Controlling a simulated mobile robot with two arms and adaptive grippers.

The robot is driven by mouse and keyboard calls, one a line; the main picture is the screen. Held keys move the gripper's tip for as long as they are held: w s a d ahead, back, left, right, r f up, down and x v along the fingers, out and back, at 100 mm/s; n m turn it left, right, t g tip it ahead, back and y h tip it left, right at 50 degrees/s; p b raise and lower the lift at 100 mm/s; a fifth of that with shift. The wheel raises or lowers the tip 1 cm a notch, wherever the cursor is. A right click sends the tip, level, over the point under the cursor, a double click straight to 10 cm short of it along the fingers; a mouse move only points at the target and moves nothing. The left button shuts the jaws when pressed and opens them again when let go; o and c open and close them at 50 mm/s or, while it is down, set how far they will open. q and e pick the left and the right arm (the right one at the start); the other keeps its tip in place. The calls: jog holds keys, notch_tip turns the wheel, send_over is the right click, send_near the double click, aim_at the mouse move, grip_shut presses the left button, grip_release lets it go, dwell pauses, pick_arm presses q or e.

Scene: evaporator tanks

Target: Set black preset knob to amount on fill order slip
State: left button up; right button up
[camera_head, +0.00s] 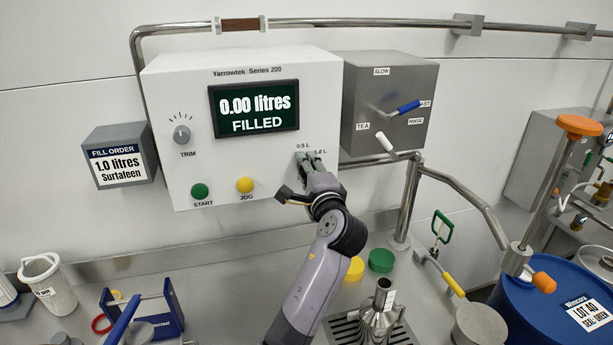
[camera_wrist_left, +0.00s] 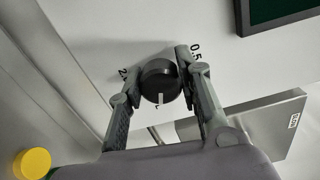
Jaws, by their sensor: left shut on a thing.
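The black preset knob (camera_wrist_left: 160,80) sits on the white panel, with its white pointer line at the lower edge in the left wrist view. The pointer faces a small, mostly hidden mark between the "0.5" and "2" labels. My left gripper (camera_head: 310,161) is at the panel's lower right, its two fingers (camera_wrist_left: 157,78) on either side of the knob and shut on it. In the head view the fingers cover the knob, below "0.5 L" and "1.0 L". The display (camera_head: 255,108) reads "0.00 litres FILLED". My right gripper is out of view.
The green START button (camera_head: 200,191), yellow JOG button (camera_head: 244,185) and TRIM knob (camera_head: 182,135) are left of my gripper. A grey box (camera_head: 385,100) with blue and white levers stands close on the right. A metal vessel (camera_head: 378,320) and coloured caps are below.

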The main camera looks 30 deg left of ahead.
pick_arm(q)
jog(key=n+b, duration=0.1)
jog(key=n, duration=0.1)
jog(key=n+b, duration=0.2)
jog(key=shift+f+n, duration=0.3)
jog(key=shift+f, duration=0.05)
jog(key=shift+n+b, duration=1.75)
jog(key=shift+n, duration=0.75)
jog(key=o, duration=0.8)
jog(key=shift+c, duration=0.2)
jog(key=o, duration=0.4)
jog(key=shift+r, duration=0.2)
